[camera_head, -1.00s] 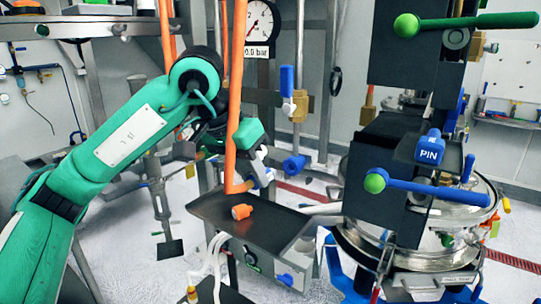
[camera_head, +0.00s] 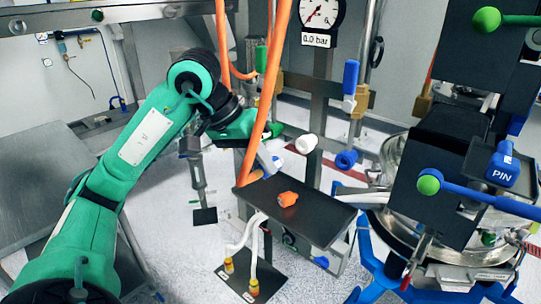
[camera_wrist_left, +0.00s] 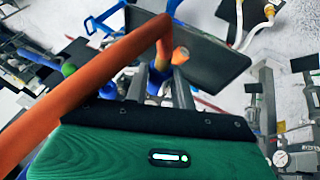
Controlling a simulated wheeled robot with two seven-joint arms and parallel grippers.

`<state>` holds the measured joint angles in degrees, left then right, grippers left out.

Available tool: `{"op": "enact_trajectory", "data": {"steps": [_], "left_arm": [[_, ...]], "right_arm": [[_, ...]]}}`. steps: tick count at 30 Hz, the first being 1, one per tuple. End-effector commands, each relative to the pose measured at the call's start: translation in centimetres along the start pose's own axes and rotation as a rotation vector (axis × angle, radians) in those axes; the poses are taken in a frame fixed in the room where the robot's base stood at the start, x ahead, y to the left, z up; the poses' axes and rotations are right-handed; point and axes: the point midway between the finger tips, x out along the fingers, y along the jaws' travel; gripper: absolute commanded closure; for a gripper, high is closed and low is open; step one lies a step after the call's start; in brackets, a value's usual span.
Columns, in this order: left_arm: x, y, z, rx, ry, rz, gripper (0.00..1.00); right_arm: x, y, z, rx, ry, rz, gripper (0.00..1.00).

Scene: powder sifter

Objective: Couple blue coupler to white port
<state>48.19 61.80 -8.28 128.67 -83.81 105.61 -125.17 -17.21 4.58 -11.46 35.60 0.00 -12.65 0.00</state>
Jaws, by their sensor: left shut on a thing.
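My left gripper (camera_head: 268,160) is at the far left edge of a dark shelf, partly behind an orange hose. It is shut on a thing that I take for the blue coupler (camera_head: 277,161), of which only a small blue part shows. In the left wrist view the fingers (camera_wrist_left: 160,82) close around a partly hidden blue part, with the orange hose crossing in front. The white port (camera_head: 306,144) shows to the right of the gripper, apart from it, on the frame behind the shelf. My right gripper is not in view.
An orange coupler (camera_head: 288,199) lies on the dark shelf (camera_head: 325,222). A blue port (camera_head: 346,159) is right of the white one and a green port (camera_head: 275,130) left of it. The orange hose (camera_head: 262,100) hangs close by the gripper. Machinery with blue handles (camera_head: 470,190) stands at right.

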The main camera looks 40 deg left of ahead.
Motion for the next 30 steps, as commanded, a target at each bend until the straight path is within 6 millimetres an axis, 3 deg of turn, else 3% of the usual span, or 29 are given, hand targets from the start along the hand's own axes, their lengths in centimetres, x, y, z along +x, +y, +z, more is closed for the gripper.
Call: {"op": "enact_trajectory", "data": {"steps": [8,30], "left_arm": [[0.0,0.0,-0.6,-0.005,0.001,0.003,1.00],[1.7,0.1,-4.7,-0.004,0.000,0.003,1.00]], "right_arm": [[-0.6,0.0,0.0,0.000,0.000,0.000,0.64],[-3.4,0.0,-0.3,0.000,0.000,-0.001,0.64]]}}
